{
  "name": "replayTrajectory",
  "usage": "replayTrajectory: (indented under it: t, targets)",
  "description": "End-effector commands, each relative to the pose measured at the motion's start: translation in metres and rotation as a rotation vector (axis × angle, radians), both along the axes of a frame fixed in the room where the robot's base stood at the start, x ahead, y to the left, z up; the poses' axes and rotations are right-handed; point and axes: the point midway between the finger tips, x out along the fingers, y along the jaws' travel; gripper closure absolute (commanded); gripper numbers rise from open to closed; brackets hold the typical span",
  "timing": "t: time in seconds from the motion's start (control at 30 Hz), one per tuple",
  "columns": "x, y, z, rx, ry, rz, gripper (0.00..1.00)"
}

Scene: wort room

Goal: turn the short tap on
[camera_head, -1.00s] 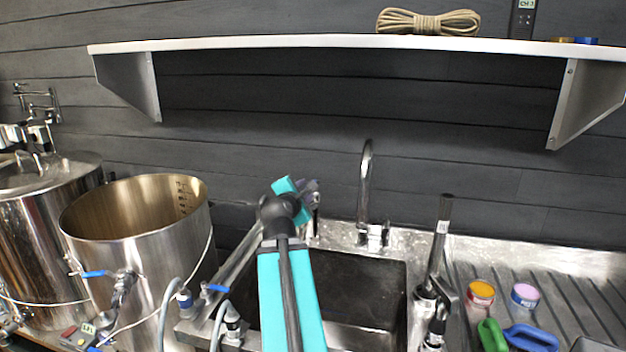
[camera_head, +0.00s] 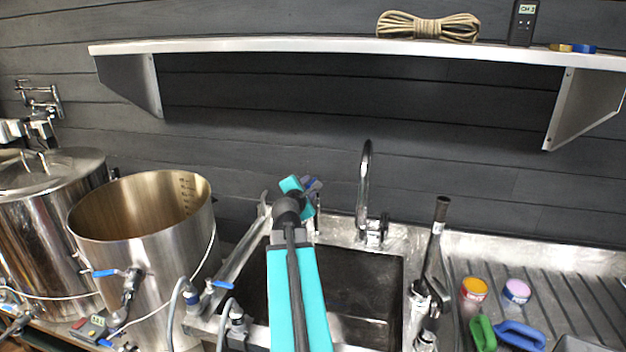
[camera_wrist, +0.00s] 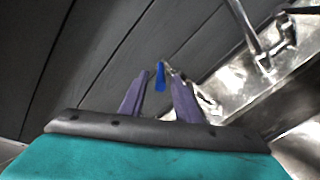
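My gripper (camera_wrist: 160,78) is open in the wrist view, with two purple fingers spread apart. A blue lever (camera_wrist: 160,76), which looks like the handle of the short tap, shows between the fingertips; I cannot tell whether they touch it. Shiny metal of the tap is partly hidden behind the right finger. In the head view my gripper (camera_head: 312,187) is at the back left of the sink, and its teal and black arm hides most of the short tap. Only a bit of metal (camera_head: 317,207) shows below the fingers.
A tall curved tap (camera_head: 364,185) stands right of my gripper and shows top right in the wrist view (camera_wrist: 246,28). The sink (camera_head: 365,285) lies below. An open steel pot (camera_head: 150,240) stands left. A shelf (camera_head: 300,45) spans the wall above. Jars (camera_head: 473,290) stand right.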

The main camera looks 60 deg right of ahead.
Motion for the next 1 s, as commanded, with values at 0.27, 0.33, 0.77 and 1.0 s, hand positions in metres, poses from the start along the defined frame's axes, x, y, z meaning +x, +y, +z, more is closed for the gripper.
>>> replayTrajectory:
  t: [0.27, 0.33, 0.77, 1.0]
  targets:
    - [0.009, -0.027, -0.005, 0.0, 0.0, -0.001, 0.71]
    - [0.012, -0.034, -0.007, 0.001, 0.0, -0.001, 0.71]
    - [0.02, -0.061, -0.014, 0.0, 0.0, -0.001, 0.71]
    - [0.02, -0.063, -0.015, 0.0, 0.0, -0.001, 0.71]
